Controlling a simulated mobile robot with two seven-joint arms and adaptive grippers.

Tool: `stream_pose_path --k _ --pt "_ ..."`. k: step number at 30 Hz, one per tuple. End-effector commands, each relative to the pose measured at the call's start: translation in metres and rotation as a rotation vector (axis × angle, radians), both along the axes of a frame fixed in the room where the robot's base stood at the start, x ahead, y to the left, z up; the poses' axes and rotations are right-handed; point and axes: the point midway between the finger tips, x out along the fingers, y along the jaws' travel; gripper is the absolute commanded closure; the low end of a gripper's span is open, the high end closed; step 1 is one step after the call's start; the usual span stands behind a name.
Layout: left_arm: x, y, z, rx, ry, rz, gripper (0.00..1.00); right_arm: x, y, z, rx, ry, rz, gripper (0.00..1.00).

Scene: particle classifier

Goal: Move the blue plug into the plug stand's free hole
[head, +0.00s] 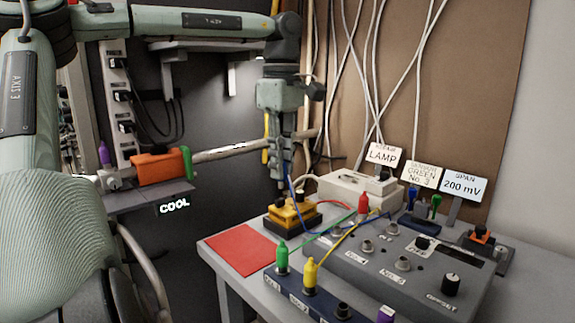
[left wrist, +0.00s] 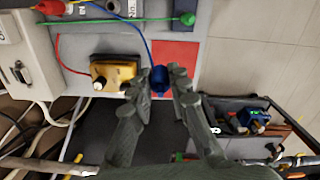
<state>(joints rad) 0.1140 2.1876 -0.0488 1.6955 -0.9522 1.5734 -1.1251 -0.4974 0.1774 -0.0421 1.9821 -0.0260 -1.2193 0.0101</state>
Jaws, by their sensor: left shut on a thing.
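My left gripper (head: 281,184) points down above the back edge of the table, behind the yellow-topped box. In the left wrist view, its fingers (left wrist: 161,84) are shut on the blue plug (left wrist: 159,79). A blue wire (head: 291,192) runs from the plug toward the grey panel; the plug itself is mostly hidden in the head view. A dark blue block (head: 318,312) at the table front holds a green plug (head: 282,257) and a yellow plug (head: 310,272), beside an empty-looking socket. A small blue stand (head: 413,228) at the back right carries upright plugs; I cannot tell which is the plug stand.
The yellow-topped box (head: 292,212) stands close to my gripper. A red mat (head: 240,249) lies bare at the table's left. The grey panel (head: 385,262) has sockets, knobs and crossing wires, with a red plug (head: 363,206). A shelf with an orange object (head: 158,168) stands left.

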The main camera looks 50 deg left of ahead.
Motion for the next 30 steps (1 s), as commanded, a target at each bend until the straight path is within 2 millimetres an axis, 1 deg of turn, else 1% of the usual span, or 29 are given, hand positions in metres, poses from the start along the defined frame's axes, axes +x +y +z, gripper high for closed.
stream_pose_path --k 5,8,10,12,14,16,21,24,27,30 --pt "0.001 -0.001 0.000 0.000 0.000 0.004 1.00 -0.001 0.000 0.000 0.001 0.001 0.000 0.60" --pt "0.002 -0.010 -0.002 0.001 0.003 0.036 1.00 0.000 0.001 0.001 0.002 -0.002 0.002 0.60" --pt "0.004 -0.022 -0.005 0.003 0.007 0.088 1.00 0.000 0.001 0.000 0.003 -0.003 0.002 0.60" --pt "0.006 -0.039 -0.010 0.006 0.012 0.163 1.00 -0.001 0.002 -0.002 0.005 0.000 0.004 0.60" --pt "0.007 -0.057 -0.015 0.009 0.014 0.242 1.00 -0.004 0.002 -0.015 0.009 0.013 0.004 0.60" --pt "0.007 -0.079 -0.020 0.011 0.016 0.345 1.00 -0.005 0.003 -0.022 0.013 0.017 0.004 0.60" --pt "0.001 -0.130 -0.033 0.014 0.014 0.605 1.00 -0.007 0.003 -0.035 0.017 0.023 0.004 0.60" --pt "-0.006 -0.156 -0.040 0.012 0.011 0.748 1.00 -0.009 0.003 -0.042 0.020 0.025 0.004 0.60" --pt "-0.014 -0.176 -0.044 0.010 0.007 0.867 1.00 -0.010 0.003 -0.047 0.022 0.029 0.003 0.60" --pt "-0.019 -0.189 -0.048 0.005 0.003 0.957 1.00 -0.012 0.002 -0.052 0.024 0.030 0.004 0.60"
